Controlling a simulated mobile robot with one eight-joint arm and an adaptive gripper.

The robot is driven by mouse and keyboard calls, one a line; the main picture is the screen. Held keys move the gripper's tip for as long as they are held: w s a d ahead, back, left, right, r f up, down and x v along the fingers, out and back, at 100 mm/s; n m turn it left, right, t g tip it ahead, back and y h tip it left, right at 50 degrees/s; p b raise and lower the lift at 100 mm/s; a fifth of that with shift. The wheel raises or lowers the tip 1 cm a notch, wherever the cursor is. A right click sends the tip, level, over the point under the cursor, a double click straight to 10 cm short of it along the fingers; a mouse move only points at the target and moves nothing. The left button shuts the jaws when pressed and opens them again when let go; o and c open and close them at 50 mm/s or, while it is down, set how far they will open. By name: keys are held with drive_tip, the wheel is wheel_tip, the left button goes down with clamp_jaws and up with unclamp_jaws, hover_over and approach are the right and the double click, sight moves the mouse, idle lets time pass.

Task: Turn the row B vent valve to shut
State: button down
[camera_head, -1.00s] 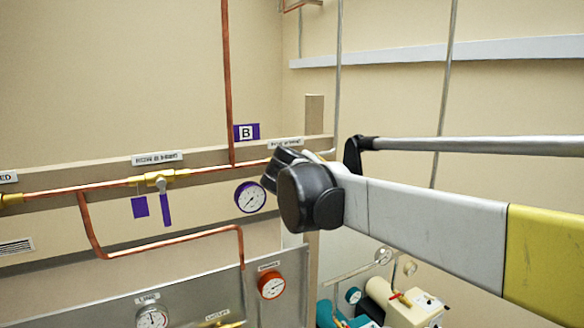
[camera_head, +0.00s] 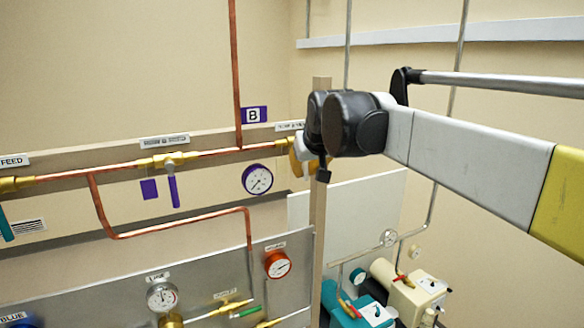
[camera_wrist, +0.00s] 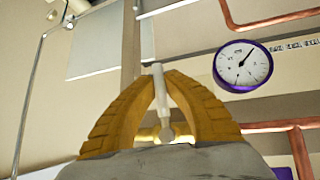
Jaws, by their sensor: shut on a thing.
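My gripper (camera_head: 300,157) is at the right end of the copper line, just below a small label (camera_head: 290,125) whose text is too small to read surely. In the wrist view its yellow ribbed fingers (camera_wrist: 158,75) close around a slim pale handle (camera_wrist: 161,95), which stands upright between them. The valve body behind is mostly hidden by my fingers and wrist. The purple "B" sign (camera_head: 254,114) is up and left of my gripper. A second valve with a hanging purple lever (camera_head: 174,191) sits farther left on the same line.
A purple-rimmed gauge (camera_head: 257,179) hangs close left of my gripper and also shows in the wrist view (camera_wrist: 243,65). A vertical post (camera_head: 319,225) and a white panel (camera_head: 370,205) stand close by. Below are a grey gauge panel (camera_head: 215,285) and pumps (camera_head: 405,290).

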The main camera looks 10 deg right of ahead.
drive_tip(key=shift+a+y, duration=0.2)
drive_tip(key=shift+y, duration=0.1)
drive_tip(key=shift+s+f, duration=0.1)
idle(0.3)
drive_tip(key=c, duration=1.4)
unclamp_jaws()
drive_tip(key=shift+a, duration=0.1)
drive_tip(key=shift+c, duration=0.2)
drive_tip(key=v, duration=1.2)
drive_tip(key=s+d+f+b, duration=0.1)
drive_tip(key=s+f+b, duration=0.7)
drive_tip(key=f, duration=1.5)
drive_tip(key=s+d+f+m+g+b, duration=0.1)
drive_tip(key=s+f+b, duration=0.7)
drive_tip(key=f+b, duration=1.1)
drive_tip(key=s+d+f+g+h+b, duration=0.1)
drive_tip(key=s+f+b, duration=0.7)
drive_tip(key=f, duration=2)
drive_tip(key=d+b, duration=0.1)
drive_tip(key=b, duration=0.5)
drive_tip(key=shift+s+d+m, duration=0.2)
drive_tip(key=shift+d+m, duration=0.1)
drive_tip(key=shift+d, duration=0.1)
